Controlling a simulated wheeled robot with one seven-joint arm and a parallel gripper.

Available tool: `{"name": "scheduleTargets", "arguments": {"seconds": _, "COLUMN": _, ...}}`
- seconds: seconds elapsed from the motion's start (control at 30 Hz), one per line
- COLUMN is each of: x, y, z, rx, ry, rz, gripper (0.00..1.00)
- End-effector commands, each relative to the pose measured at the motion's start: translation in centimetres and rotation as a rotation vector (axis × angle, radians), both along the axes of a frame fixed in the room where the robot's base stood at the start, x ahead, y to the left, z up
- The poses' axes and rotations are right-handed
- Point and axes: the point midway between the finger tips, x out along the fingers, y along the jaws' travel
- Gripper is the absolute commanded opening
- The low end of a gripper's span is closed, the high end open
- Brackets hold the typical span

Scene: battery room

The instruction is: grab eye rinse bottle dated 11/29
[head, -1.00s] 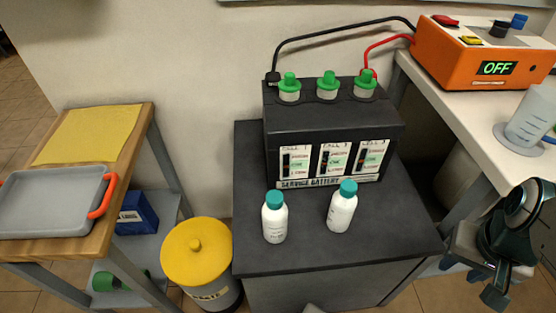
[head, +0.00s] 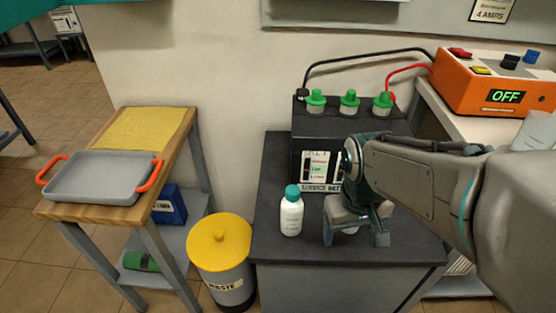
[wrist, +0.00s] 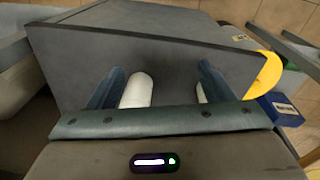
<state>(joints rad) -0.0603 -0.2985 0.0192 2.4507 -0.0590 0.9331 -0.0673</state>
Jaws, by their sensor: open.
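Two white bottles with teal caps stand on the dark cabinet top (head: 272,170). The left bottle (head: 291,214) is upright and in plain view; its label is too small to read. The right bottle is mostly hidden in the head view behind my gripper (head: 357,232), which points down over its place. In the wrist view my gripper (wrist: 160,88) is open, with one white bottle (wrist: 138,90) between the fingers, nearer the left one. A sliver of another white bottle (wrist: 200,93) shows beside the right finger. I cannot read the date 11/29 on either.
The service battery (head: 310,140) with green caps and cables stands just behind the bottles. An orange power unit (head: 490,85) sits on the bench at right. A yellow-lidded waste bin (head: 220,240) and a wooden cart with a grey tray (head: 100,176) are at left.

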Motion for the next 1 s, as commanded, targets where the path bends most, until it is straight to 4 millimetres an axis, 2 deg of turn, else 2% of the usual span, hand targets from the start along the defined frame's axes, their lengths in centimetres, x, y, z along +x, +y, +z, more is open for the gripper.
{"name": "scheduleTargets", "arguments": {"seconds": 0.03, "x": 0.9, "y": 0.9, "z": 1.9, "rx": -0.03, "ry": 0.032, "rz": 0.089, "gripper": 0.73}}
{"name": "scheduleTargets", "arguments": {"seconds": 0.1, "x": 2.1, "y": 2.2, "z": 3.4, "rx": -0.082, "ry": 0.081, "rz": 0.237, "gripper": 0.73}}
{"name": "scheduleTargets", "arguments": {"seconds": 0.3, "x": 5.7, "y": 7.5, "z": 6.5, "rx": -0.243, "ry": 0.224, "rz": 0.704, "gripper": 0.73}}
{"name": "scheduleTargets", "arguments": {"seconds": 0.5, "x": 8.0, "y": 13.9, "z": 8.1, "rx": -0.393, "ry": 0.348, "rz": 1.131, "gripper": 0.73}}
{"name": "scheduleTargets", "arguments": {"seconds": 0.63, "x": 8.5, "y": 17.2, "z": 8.2, "rx": -0.465, "ry": 0.403, "rz": 1.327, "gripper": 0.73}}
{"name": "scheduleTargets", "arguments": {"seconds": 0.73, "x": 8.6, "y": 18.9, "z": 8.0, "rx": -0.501, "ry": 0.43, "rz": 1.42, "gripper": 0.73}}
{"name": "scheduleTargets", "arguments": {"seconds": 0.83, "x": 8.7, "y": 19.7, "z": 7.7, "rx": -0.521, "ry": 0.446, "rz": 1.47, "gripper": 0.73}}
{"name": "scheduleTargets", "arguments": {"seconds": 1.0, "x": 8.9, "y": 18.7, "z": 5.6, "rx": -0.527, "ry": 0.453, "rz": 1.485, "gripper": 0.73}}
